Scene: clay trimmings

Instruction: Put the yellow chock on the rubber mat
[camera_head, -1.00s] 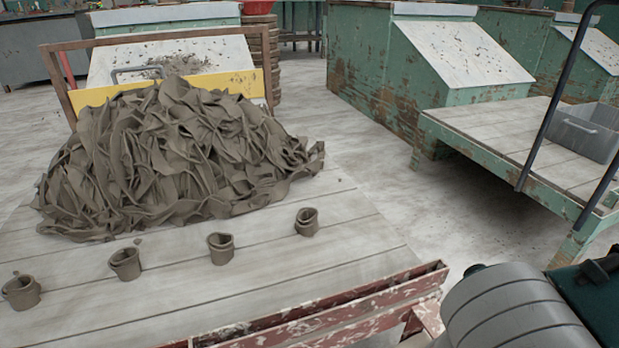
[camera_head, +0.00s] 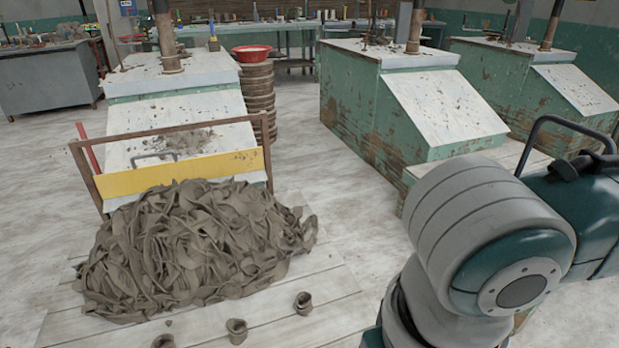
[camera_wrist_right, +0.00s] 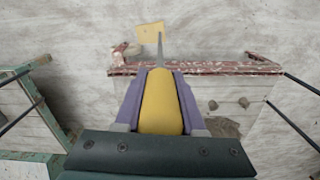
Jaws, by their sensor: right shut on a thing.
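In the right wrist view my right gripper (camera_wrist_right: 160,80) has its two purple fingers shut on the yellow chock (camera_wrist_right: 160,105), a long rounded yellow piece between them. A thin grey point (camera_wrist_right: 160,45) sticks up past its far end. A flat yellow piece (camera_wrist_right: 149,32) shows beyond that point; I cannot tell whether it is joined to the chock. In the head view my right arm (camera_head: 480,235) fills the right side and its gripper is out of sight. My left gripper is not in view. I cannot make out a rubber mat in either view.
A plank platform (camera_head: 330,275) bears a big clay heap (camera_head: 195,250) and several small clay rings. Green bins (camera_head: 400,100) stand behind. A green plank table (camera_wrist_right: 25,115) is at the wrist view's left.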

